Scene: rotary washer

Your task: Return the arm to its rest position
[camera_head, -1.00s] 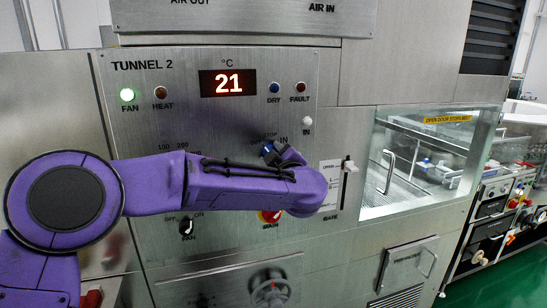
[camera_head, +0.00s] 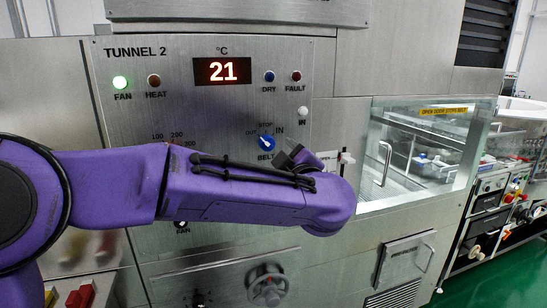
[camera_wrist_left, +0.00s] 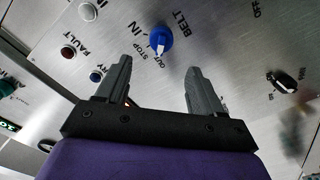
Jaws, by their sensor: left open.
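My left arm (camera_head: 240,190) is purple and reaches in from the left across the lower part of the control panel. My left gripper (camera_wrist_left: 159,66) shows in the left wrist view, with its two dark fingers spread apart and nothing between them. In the head view only a small dark part of it shows above the forearm. The blue BELT knob (camera_head: 266,143) is in view just left of that part. In the left wrist view the knob (camera_wrist_left: 160,40) lies beyond the fingertips, apart from them. My right gripper is not in view.
A glass-fronted chamber (camera_head: 425,150) is at the right. A handwheel (camera_head: 268,288) sits below the arm. Green floor shows at far right.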

